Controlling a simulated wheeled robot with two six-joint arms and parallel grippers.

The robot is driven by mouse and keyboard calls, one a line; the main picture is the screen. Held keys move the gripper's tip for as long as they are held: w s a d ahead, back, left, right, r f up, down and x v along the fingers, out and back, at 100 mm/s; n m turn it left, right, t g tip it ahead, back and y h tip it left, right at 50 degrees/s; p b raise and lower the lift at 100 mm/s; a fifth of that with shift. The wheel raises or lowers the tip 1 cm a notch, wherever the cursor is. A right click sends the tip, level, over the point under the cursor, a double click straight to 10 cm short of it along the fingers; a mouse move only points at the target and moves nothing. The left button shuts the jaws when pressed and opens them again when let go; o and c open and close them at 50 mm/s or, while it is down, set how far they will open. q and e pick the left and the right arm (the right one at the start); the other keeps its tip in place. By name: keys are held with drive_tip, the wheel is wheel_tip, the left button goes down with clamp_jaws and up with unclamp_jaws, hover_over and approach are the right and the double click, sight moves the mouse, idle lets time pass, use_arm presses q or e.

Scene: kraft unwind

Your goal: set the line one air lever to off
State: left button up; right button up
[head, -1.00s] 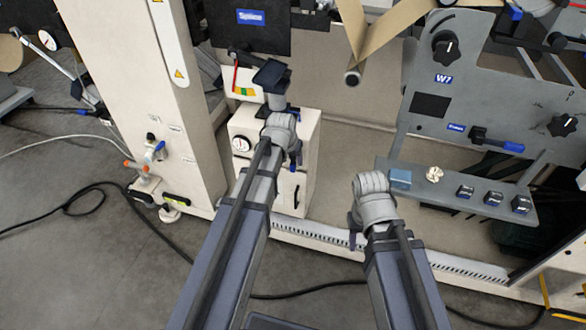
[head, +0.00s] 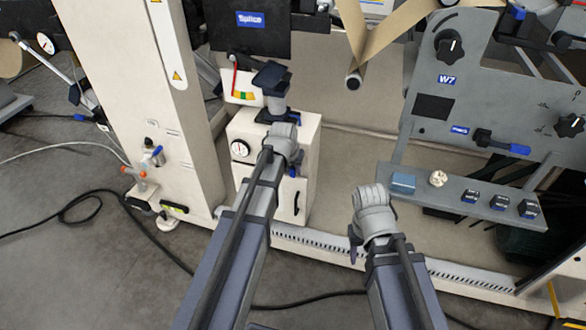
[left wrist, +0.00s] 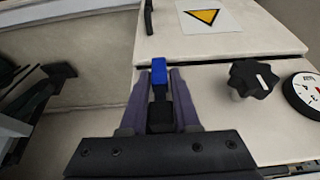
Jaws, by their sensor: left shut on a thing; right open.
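A lever with a blue tip (left wrist: 159,70) and a black base sits on the front of a cream cabinet in the left wrist view. My left gripper (left wrist: 160,82) has its two dark fingers on either side of this lever and is shut on it. In the head view my left gripper (head: 293,162) is at the cabinet front, with its fingers mostly hidden by my wrist; a bit of blue shows beside it. I cannot read a line label on the lever. My right gripper (head: 355,246) hangs low at mid-picture, open, away from the cabinet.
The cream cabinet (head: 251,125) carries a round gauge (head: 239,149) and a black handle (head: 297,203); a black star knob (left wrist: 253,79) shows in the wrist view. A grey shelf (head: 455,188) with several small items stands right. A cable (head: 165,250) lies on the floor.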

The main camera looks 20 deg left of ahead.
use_arm(q)
clamp_jaws()
idle(0.3)
drive_tip(key=shift+y, duration=0.3)
idle(0.5)
drive_tip(key=y, duration=0.1)
drive_tip(key=y+b, duration=0.1)
drive_tip(key=shift+a+f+m+y, duration=0.1)
drive_tip(key=shift+a+m+y, duration=0.2)
drive_tip(key=shift+a+m, duration=0.1)
drive_tip(key=a+r+m+t+y+b, duration=0.1)
drive_tip(key=y+b, duration=0.3)
drive_tip(key=b, duration=0.1)
drive_tip(key=r+m+t+y+b, duration=0.1)
drive_tip(key=y+b, duration=0.4)
drive_tip(key=a+r+m+y+b, duration=0.1)
drive_tip(key=y+b, duration=0.3)
drive_tip(key=b, duration=0.2)
drive_tip(key=shift+a+r+m+t, duration=0.25)
drive_tip(key=shift+a+m+t, duration=0.1)
drive_tip(key=shift+m+t, duration=0.05)
drive_tip(key=shift+y, duration=0.3)
drive_tip(key=shift+r, duration=0.1)
